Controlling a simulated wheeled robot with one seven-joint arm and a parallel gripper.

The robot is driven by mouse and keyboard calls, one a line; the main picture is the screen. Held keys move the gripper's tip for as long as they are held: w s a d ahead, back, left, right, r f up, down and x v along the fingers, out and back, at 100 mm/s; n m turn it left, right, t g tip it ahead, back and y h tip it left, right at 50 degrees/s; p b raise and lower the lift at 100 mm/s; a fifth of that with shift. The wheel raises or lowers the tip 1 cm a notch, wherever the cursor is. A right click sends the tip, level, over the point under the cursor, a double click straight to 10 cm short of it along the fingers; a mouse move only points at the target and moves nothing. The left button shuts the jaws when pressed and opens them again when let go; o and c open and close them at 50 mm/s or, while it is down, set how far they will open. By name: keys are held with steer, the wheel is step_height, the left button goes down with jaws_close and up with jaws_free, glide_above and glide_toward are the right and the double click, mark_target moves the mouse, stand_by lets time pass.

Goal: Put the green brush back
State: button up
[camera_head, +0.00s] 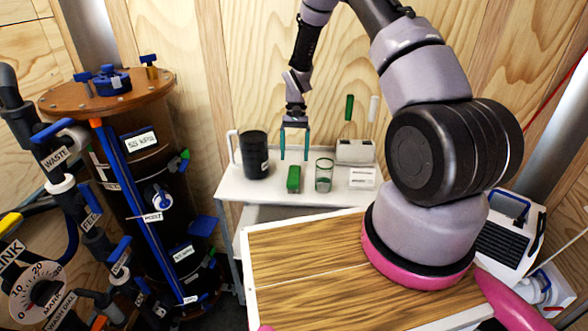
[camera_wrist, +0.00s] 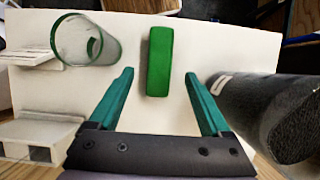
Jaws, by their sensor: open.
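A green block-shaped piece (camera_head: 293,178) lies on the white table, and it also shows in the wrist view (camera_wrist: 160,60). A slim green upright piece (camera_head: 349,107) stands at the back wall, above a white holder (camera_head: 355,152). I cannot tell for sure which green piece is the brush. My gripper (camera_head: 294,145) is open and empty above the table, fingers pointing down. In the wrist view, the green block lies beyond and between the teal fingertips (camera_wrist: 160,85), with no finger touching it.
A clear glass (camera_head: 324,174) stands right of the block, and a black mug-like container (camera_head: 253,155) stands to its left. A white box (camera_head: 362,178) sits at the right. A slim white piece (camera_head: 373,108) is beside the upright green one. A wood-topped surface (camera_head: 300,260) is in front.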

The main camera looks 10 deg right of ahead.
steer(key=s+d+r+t, duration=0.1)
steer(key=s+r+t, duration=0.2)
steer(key=r, duration=1.2)
steer(key=s+d+r+t, duration=0.2)
steer(key=r, duration=1.4)
steer(key=s+d+r+t, duration=0.1)
steer(key=s+r+t, duration=0.2)
steer(key=s+r, duration=0.3)
steer(key=s+d+r+t, duration=0.1)
steer(key=s+r+t, duration=0.2)
steer(key=s, duration=1.1)
step_height(320, 180, up, 3)
steer(key=shift+r+m+y, duration=0.2)
steer(key=shift+m+y, duration=0.1)
steer(key=shift+c, duration=0.4)
